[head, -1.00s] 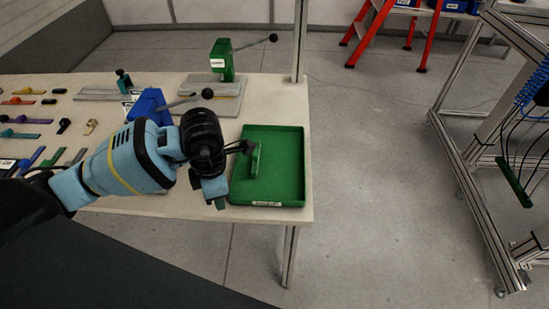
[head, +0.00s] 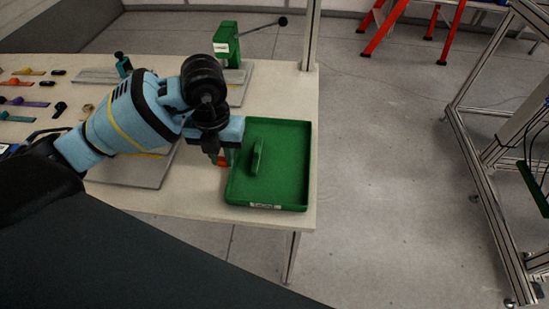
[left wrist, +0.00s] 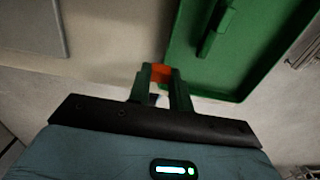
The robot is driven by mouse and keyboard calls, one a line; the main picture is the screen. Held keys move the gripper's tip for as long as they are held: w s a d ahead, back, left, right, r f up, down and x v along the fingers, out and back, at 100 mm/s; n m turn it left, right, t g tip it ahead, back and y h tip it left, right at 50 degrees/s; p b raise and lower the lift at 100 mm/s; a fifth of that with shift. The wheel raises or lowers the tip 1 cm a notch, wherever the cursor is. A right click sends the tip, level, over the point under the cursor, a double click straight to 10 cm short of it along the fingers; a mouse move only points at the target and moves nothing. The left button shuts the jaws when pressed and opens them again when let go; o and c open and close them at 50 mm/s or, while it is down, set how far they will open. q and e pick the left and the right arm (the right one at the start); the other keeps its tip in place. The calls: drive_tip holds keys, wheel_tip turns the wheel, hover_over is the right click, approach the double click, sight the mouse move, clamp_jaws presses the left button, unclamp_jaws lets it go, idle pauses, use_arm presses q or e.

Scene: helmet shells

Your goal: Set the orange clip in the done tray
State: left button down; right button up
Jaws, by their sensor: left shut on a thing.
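The orange clip (head: 222,161) is a small bit of orange between the green fingertips of my left gripper (head: 227,157). In the left wrist view the clip (left wrist: 160,72) sits between the two fingers of the left gripper (left wrist: 160,78), which is shut on it. Most of the clip is hidden by the fingers. The green done tray (head: 290,195) lies at the table's right end, and its near corner shows in the left wrist view (left wrist: 238,97). The gripper is just left of the tray's left wall, over the table side. My right gripper is not in view.
A green handle-like piece (head: 257,157) stands inside the tray, toward its left; the tray's right part is bare. A green toggle clamp (head: 228,45) stands behind on a grey plate. Several small coloured parts lie at the table's left. An aluminium post (head: 311,35) rises at the back right edge.

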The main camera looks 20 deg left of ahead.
use_arm(q)
drive_tip(key=w+d, duration=0.3)
drive_tip(key=w+d+f, duration=0.1)
drive_tip(key=w+d, duration=0.6)
drive_tip(key=d, duration=0.1)
drive_tip(key=shift+w+d+f, duration=0.4)
drive_tip(key=shift+d+f, duration=0.05)
drive_tip(key=shift+f, duration=1.55)
drive_tip(key=shift+f, duration=0.1)
drive_tip(key=c, duration=1.7)
unclamp_jaws()
drive_tip(key=shift+f, duration=0.1)
drive_tip(key=o, duration=0.4)
wheel_tip(320, 180, up, 12)
drive_tip(key=shift+r+p, duration=0.2)
drive_tip(key=shift+p, duration=0.3)
